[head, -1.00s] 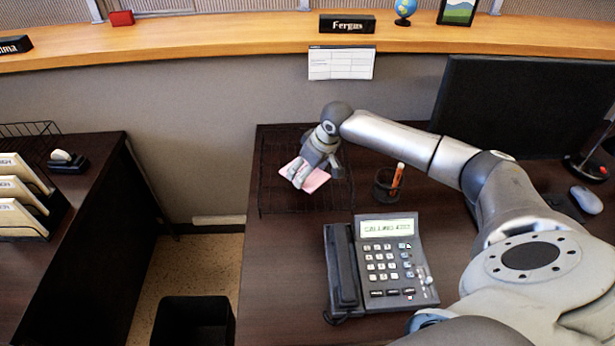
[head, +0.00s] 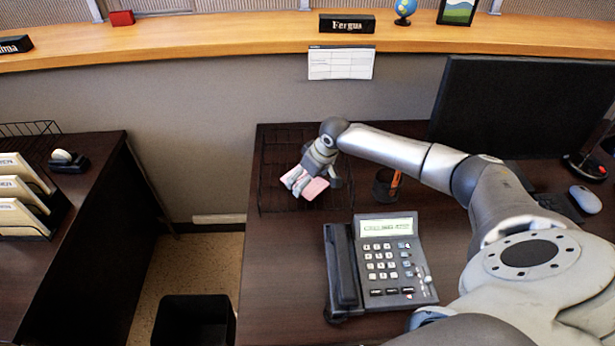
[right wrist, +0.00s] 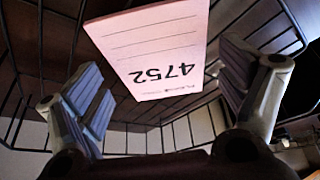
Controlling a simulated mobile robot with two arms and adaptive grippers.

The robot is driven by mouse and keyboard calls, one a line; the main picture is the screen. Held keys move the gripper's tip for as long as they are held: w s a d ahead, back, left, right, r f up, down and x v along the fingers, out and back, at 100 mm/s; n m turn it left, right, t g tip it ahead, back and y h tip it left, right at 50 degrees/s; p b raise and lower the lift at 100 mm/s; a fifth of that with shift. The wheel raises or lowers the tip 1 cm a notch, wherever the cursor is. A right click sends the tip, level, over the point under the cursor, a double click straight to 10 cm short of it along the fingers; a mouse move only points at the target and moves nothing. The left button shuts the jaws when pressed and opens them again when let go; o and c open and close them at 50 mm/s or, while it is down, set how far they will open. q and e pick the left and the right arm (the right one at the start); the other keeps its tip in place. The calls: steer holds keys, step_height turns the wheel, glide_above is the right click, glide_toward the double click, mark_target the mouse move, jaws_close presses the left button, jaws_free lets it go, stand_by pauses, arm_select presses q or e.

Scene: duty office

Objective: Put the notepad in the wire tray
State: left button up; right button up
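The pink notepad (head: 316,188), with ruled lines and "4752" on it, is within the black wire tray (head: 263,190) at the desk's back left. In the right wrist view the notepad (right wrist: 150,45) lies between the two spread fingers of my right gripper (right wrist: 165,95). A gap shows on its left side; the right finger is close to its edge, and I cannot tell whether they touch. In the head view my right gripper (head: 300,183) is over the tray and hides part of the notepad. My left gripper is not in view.
A desk phone (head: 380,262) stands in front of the tray. A dark pen cup (head: 386,184) is right of the tray, beneath my right forearm. A monitor (head: 520,105) stands at the back right. A black bin (head: 193,320) is on the floor at left.

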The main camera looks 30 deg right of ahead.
steer(key=shift+r, duration=0.1)
steer(key=v, duration=1.2)
steer(key=shift+s, duration=0.1)
stand_by(0.3)
